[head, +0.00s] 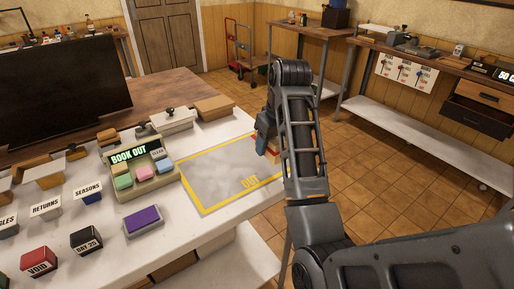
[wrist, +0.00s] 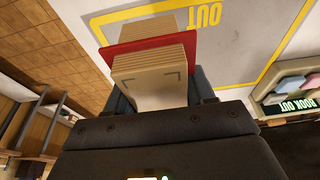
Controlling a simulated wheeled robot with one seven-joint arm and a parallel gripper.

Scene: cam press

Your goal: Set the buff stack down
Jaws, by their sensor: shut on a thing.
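The buff stack (wrist: 150,85) is a pile of buff cards or slips with a red layer (wrist: 150,38) in it. My gripper (wrist: 160,92) is shut on it, with a dark finger on each side. In the head view my arm hides most of the gripper and stack; a bit of the stack (head: 273,156) shows at the counter's right edge. There it is beside the yellow-framed OUT area (head: 222,172), to its right. The area is bare. Whether the stack touches the counter I cannot tell.
Left of the OUT area stand the BOOK OUT device (head: 137,170) with coloured keys, a purple block (head: 144,221) and several labelled blocks. A tan box (head: 214,107) and a white device (head: 170,121) stand behind it. Open tiled floor (head: 390,160) lies to the right.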

